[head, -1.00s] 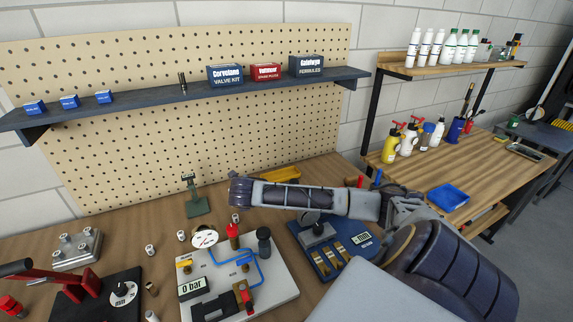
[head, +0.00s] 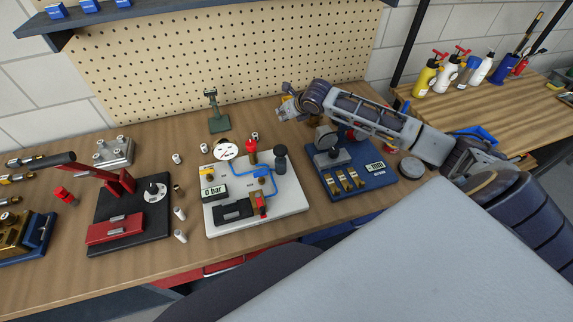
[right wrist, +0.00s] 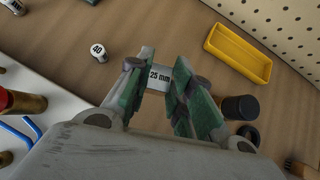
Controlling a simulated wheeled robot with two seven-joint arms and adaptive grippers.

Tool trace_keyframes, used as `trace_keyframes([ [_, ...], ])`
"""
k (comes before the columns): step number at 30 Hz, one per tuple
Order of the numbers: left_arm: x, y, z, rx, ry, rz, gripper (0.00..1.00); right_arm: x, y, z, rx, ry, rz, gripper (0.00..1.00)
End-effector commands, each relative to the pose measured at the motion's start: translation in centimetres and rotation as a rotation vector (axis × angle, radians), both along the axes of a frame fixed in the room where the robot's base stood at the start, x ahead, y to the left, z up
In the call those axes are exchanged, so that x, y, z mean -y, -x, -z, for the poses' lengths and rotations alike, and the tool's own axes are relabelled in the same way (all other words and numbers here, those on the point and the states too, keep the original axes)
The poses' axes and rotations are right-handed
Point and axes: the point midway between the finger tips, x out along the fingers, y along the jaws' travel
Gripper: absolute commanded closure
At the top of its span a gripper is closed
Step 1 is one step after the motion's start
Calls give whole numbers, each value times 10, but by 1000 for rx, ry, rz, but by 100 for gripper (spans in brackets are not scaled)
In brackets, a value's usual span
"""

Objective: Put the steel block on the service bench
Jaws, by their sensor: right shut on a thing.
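My right gripper (head: 287,112) is near the back of the wooden workbench (head: 330,225), close to the pegboard. In the right wrist view its green fingers (right wrist: 160,92) are shut on a small pale block labelled 25 mm (right wrist: 159,76), which looks like the steel block. The fingers cover its sides, and I cannot tell whether it touches the bench top. A second wooden bench (head: 520,110) stands at the right with bottles on it; I cannot tell which bench is the service bench. My left gripper is not in view.
A yellow tray (right wrist: 237,53) lies beside the right gripper. A blue device with a display (head: 350,185) and a grey plate with blue tubing (head: 290,198) stand in front of it. A green stand (head: 218,122) and small numbered cylinders (right wrist: 98,52) are to the left.

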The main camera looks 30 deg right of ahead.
Motion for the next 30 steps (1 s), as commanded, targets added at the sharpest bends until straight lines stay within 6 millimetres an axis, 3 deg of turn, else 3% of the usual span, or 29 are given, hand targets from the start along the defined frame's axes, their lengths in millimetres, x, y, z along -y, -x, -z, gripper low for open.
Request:
trace_keyframes([
  [9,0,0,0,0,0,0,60,-2,-4,-5,2,0,-103,100],
  [23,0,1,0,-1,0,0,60,-2,-4,-4,1,0,-116,100],
  [30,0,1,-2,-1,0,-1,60,-3,-3,14,-2,-1,-115,100],
])
